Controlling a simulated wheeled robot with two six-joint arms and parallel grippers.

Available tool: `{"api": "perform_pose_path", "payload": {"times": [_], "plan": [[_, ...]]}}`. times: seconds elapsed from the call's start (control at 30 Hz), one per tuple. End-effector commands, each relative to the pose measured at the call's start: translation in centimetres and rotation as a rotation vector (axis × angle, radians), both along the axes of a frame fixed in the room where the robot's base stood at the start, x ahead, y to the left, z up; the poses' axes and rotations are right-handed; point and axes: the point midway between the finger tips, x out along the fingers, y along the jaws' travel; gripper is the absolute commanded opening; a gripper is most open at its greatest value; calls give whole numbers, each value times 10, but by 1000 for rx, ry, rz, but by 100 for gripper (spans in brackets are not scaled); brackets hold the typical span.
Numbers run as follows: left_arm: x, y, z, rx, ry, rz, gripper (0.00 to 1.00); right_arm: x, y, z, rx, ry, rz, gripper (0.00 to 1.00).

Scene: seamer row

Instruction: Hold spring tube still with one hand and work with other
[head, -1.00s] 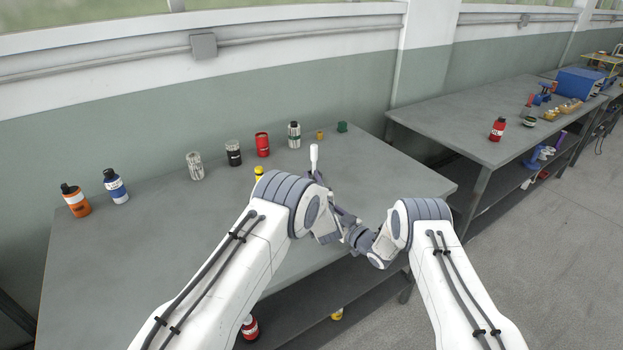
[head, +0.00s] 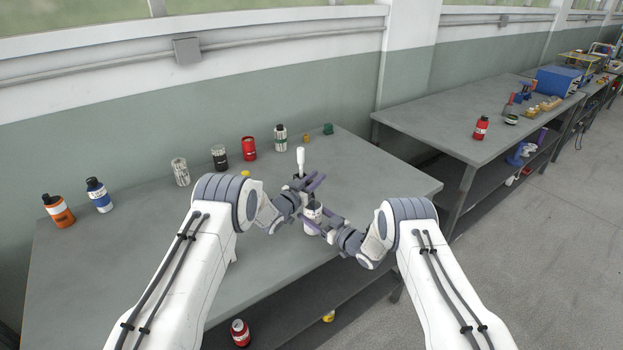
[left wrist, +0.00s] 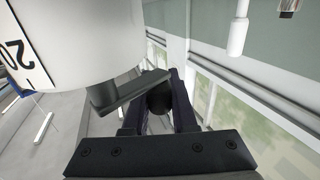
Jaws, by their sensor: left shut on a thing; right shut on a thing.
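A white tube (head: 312,211), which I take to be the spring tube, stands upright near the table's right front part. My right gripper (head: 318,220) is shut on it from the right. My left gripper (head: 308,187) is just above, shut on a small dark part near the tube's top. In the left wrist view a dark round piece (left wrist: 160,99) sits between the left fingers, and the white tube with a printed scale (left wrist: 70,45) fills the upper left. A white upright handle (head: 300,160) rises just behind the left fingers. What it joins is hidden.
The grey table (head: 110,270) is clear at its left and front. Several bottles and cans, including an orange bottle (head: 58,210) and a red can (head: 249,148), stand along the back. A red canister (head: 240,332) is low under the table. A second bench (head: 450,130) stands right.

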Motion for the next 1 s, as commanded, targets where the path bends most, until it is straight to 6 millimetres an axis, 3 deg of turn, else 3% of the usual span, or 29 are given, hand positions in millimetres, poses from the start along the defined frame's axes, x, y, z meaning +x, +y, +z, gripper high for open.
{"api": "perform_pose_path", "payload": {"times": [0.3,0.87,0.9,0.97,1.0], "plan": [[0,-7,2,-2,-5,-123,0,-1,0,-1,1,1,2,6],[-1,-8,2,-1,-3,-148,0,-1,0,-1,0,1,2,6],[-1,-8,2,-1,-3,-148,37,-1,0,-1,0,1,2,6],[-1,-8,2,-1,-3,-148,56,-1,0,-1,0,1,2,6],[-1,-8,1,-1,-2,-148,56,-1,0,-1,0,1,1,6]]}}
